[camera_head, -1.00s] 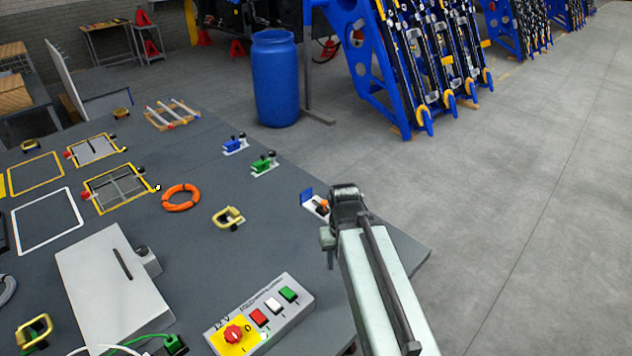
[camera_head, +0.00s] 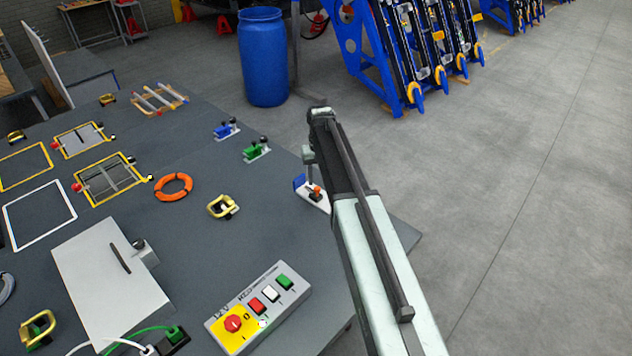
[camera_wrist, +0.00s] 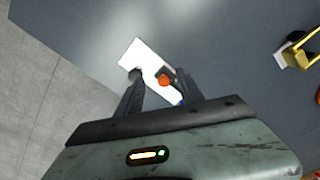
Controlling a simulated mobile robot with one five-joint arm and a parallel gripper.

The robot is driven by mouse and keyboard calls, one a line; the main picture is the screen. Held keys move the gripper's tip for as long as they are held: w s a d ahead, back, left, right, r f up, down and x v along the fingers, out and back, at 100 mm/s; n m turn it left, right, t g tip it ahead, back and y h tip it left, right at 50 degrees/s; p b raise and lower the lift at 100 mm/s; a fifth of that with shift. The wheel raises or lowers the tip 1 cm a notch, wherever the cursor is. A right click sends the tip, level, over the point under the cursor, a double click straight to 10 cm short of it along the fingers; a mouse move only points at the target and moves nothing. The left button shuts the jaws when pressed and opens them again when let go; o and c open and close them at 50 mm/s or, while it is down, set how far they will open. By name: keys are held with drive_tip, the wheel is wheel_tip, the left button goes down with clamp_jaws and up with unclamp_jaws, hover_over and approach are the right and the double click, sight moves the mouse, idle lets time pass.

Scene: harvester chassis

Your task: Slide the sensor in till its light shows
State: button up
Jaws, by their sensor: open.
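A small white plate (camera_head: 318,201) lies near the table's right edge, with a blue block (camera_head: 299,182) at its far left and an orange-topped part (camera_head: 315,191) on it. I take this to be the sensor and its mount, but cannot tell which piece is the sensor. In the wrist view the plate (camera_wrist: 141,54) is below my gripper (camera_wrist: 158,75), with the orange top (camera_wrist: 164,80) between the two open fingers. I cannot tell whether they touch it. No lit light on the sensor can be made out. In the head view my gripper (camera_head: 308,180) hangs over the plate.
A blue clamp (camera_head: 222,132), a green clamp (camera_head: 256,151), an orange ring (camera_head: 173,187) and a yellow handle (camera_head: 223,207) stand left of the plate. A button box (camera_head: 260,308) is nearer. The table's right edge is close.

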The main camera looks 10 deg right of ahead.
sight(317, 189)
drive_tip(key=w, duration=0.3)
drive_tip(key=shift+w+r, duration=0.2)
drive_tip(key=shift+r, duration=0.1)
drive_tip(key=shift+s+f+b, duration=0.1)
drive_tip(key=shift+f+b, duration=0.2)
drive_tip(key=shift+f, duration=0.1)
wheel_tip(317, 189, down, 7)
drive_tip(key=b, duration=0.7)
drive_tip(key=shift+f, duration=0.15)
clamp_jaws()
